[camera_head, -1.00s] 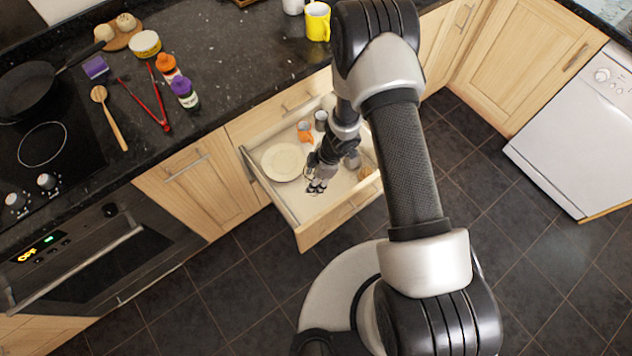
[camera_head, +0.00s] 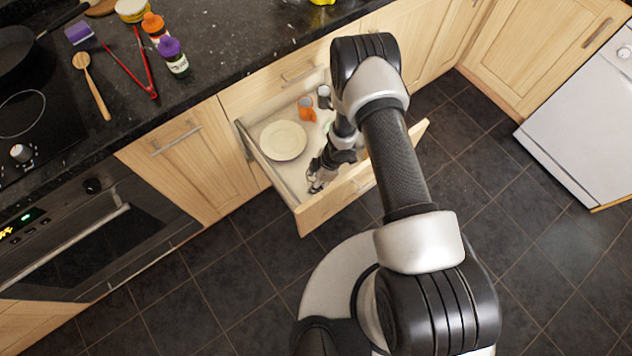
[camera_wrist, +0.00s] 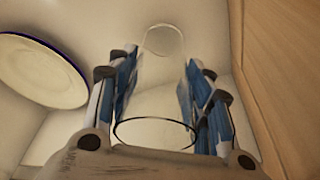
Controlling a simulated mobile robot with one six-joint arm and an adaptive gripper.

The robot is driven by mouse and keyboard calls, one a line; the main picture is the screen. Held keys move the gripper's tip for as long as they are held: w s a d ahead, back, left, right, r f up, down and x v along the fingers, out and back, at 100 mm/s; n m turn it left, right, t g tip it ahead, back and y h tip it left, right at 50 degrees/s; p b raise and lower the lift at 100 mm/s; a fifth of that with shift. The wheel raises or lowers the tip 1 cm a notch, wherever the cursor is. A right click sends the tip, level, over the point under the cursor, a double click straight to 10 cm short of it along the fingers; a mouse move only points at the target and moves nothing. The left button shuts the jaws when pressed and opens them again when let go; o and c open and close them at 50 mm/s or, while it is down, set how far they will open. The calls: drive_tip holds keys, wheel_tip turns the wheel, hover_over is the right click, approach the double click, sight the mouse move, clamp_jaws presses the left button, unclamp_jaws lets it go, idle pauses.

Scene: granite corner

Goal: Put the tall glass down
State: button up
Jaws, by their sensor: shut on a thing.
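The tall glass (camera_wrist: 156,104) is clear and shows in the wrist view between the fingers. Its dark-outlined rim is near the palm and its far end lies beyond the fingertips. My gripper (camera_wrist: 158,68) is shut on it. In the head view my gripper (camera_head: 316,184) is inside the open drawer (camera_head: 272,187), close to its front panel and to the right of the plate. The glass is too small and clear to make out there. I cannot tell whether its far end touches the drawer floor.
A cream plate (camera_head: 283,141) lies at the drawer's left; in the wrist view the plate (camera_wrist: 40,70) has a blue rim. An orange cup (camera_head: 306,109) and a dark grey cup (camera_head: 324,96) stand at the back. The wooden drawer wall (camera_wrist: 285,75) is close on the right.

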drive_tip(key=shift+f, duration=0.3)
drive_tip(key=shift+f, duration=0.1)
drive_tip(key=shift+f, duration=0.15)
drive_tip(key=o, duration=1.2)
